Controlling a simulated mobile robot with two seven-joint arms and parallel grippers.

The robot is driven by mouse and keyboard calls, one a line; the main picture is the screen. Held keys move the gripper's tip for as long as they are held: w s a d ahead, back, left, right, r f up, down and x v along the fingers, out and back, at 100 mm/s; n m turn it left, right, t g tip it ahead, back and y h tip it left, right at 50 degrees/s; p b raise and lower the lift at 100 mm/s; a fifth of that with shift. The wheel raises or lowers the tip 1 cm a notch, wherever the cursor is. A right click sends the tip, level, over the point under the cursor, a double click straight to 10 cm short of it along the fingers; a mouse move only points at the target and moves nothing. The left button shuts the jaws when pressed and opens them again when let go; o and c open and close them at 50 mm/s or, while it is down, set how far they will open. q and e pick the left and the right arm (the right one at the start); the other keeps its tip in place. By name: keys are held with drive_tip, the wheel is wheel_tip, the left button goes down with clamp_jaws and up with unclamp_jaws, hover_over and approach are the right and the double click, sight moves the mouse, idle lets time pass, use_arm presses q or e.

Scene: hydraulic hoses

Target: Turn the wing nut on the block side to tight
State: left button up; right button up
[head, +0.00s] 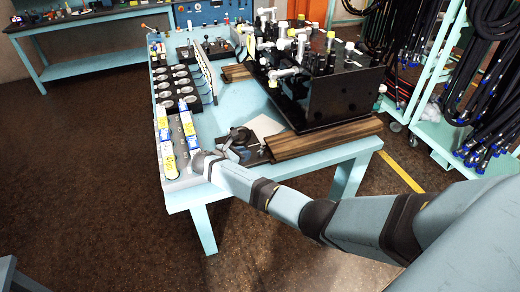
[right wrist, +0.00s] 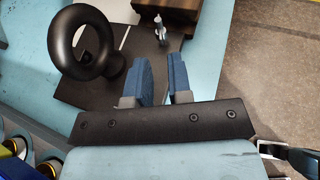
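My right gripper (right wrist: 161,62) is open, with an empty gap between its two blue fingers in the right wrist view. A small grey metal piece that looks like the wing nut (right wrist: 161,32) stands on a dark plate (right wrist: 122,75) just beyond the fingertips, apart from them. A black ring-shaped part (right wrist: 82,42) rises from the plate to the left of the fingers. In the head view my right gripper (head: 236,141) is low over this dark fixture at the table's near end, which it partly hides. The wing nut cannot be made out there. My left gripper is not in view.
A large black block (head: 335,95) with many fittings rests on wooden beams (head: 325,140) behind and right of the fixture. Trays of parts (head: 178,90) line the left edge of the light-blue table (head: 215,118). A hose rack (head: 440,120) stands at right.

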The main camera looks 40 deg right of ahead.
sight(261, 150)
drive_tip(key=x, duration=0.9)
drive_tip(key=shift+r, duration=0.1)
clamp_jaws()
drive_tip(key=m+g+b, duration=0.3)
drive_tip(key=g+b, duration=0.1)
drive_tip(key=shift+w+f+m, duration=0.2)
drive_tip(key=shift+w+m, duration=0.05)
drive_tip(key=shift+m, duration=0.15)
drive_tip(key=shift+r+m+g+b, duration=0.15)
drive_tip(key=shift+m+g+b, duration=0.2)
drive_tip(key=shift+g, duration=0.15)
drive_tip(key=shift+r, duration=0.1)
